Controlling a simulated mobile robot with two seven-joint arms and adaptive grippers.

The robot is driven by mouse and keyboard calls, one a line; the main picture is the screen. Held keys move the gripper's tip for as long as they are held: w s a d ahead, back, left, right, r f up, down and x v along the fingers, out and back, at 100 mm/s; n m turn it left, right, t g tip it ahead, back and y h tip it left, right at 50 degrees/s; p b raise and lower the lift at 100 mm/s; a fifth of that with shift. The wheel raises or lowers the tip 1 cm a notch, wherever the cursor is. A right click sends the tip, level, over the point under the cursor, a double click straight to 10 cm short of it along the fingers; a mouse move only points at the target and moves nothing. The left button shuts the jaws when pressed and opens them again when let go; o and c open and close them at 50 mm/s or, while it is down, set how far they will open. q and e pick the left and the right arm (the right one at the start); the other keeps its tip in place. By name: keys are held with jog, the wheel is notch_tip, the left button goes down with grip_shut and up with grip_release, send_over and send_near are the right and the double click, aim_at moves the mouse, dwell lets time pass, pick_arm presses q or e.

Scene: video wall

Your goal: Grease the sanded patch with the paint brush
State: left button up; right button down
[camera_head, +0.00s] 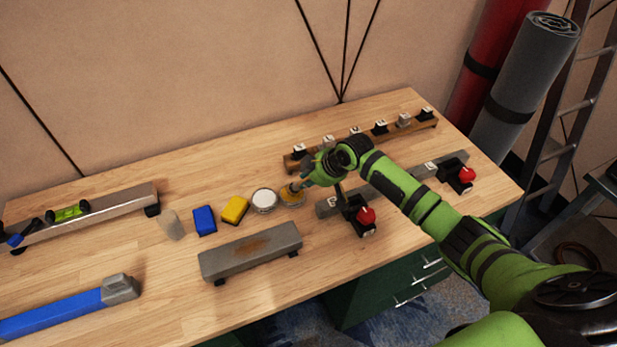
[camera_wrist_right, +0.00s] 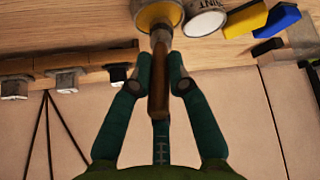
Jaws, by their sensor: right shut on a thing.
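The sanded patch (camera_head: 254,246) is a brown stain on top of a grey bar (camera_head: 220,264) at the bench's front. My right gripper (camera_head: 308,177) is over the bench, behind and to the right of that bar. It is shut on the paint brush, whose brown handle (camera_wrist_right: 158,100) runs between the fingers in the wrist view. The brush head points down at an open yellow tin (camera_head: 291,198), also at the top of the wrist view (camera_wrist_right: 158,14). Whether the bristles touch its contents is hidden. My left gripper is not in view.
A white-topped can (camera_head: 264,200), a yellow block (camera_head: 235,210) and a blue block (camera_head: 204,220) stand left of the tin. A rail with red knobs (camera_head: 366,215) lies right of it. A switch rack (camera_head: 380,128) is behind. Bench between blocks and bar is clear.

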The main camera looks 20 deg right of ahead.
jog(key=shift+r+p, duration=2.9)
jog(key=shift+r, duration=0.5)
jog(key=shift+a, duration=0.1)
